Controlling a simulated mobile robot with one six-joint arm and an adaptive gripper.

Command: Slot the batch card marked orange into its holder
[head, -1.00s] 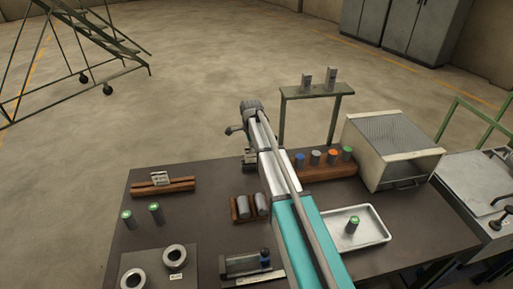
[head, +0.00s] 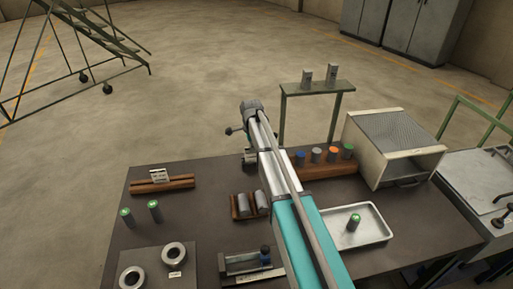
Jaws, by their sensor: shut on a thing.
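My gripper (head: 249,157) is low at the far end of my arm, near the back edge of the table, mostly hidden by the wrist. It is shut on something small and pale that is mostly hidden. This looks like the batch card, but its mark cannot be seen. A slotted wooden block (head: 181,184), which looks like a card holder, lies at the left of the table, apart from my gripper. A white card (head: 159,176) with dark print stands upright on that block. Its print is too small to read.
A wooden rack (head: 322,172) holds blue, grey, orange and green-topped billets right of my arm. A metal tray (head: 372,240) with a green-topped billet and an open box (head: 375,165) stand farther right. Two green-topped billets (head: 126,217) and two rings (head: 174,253) stand left.

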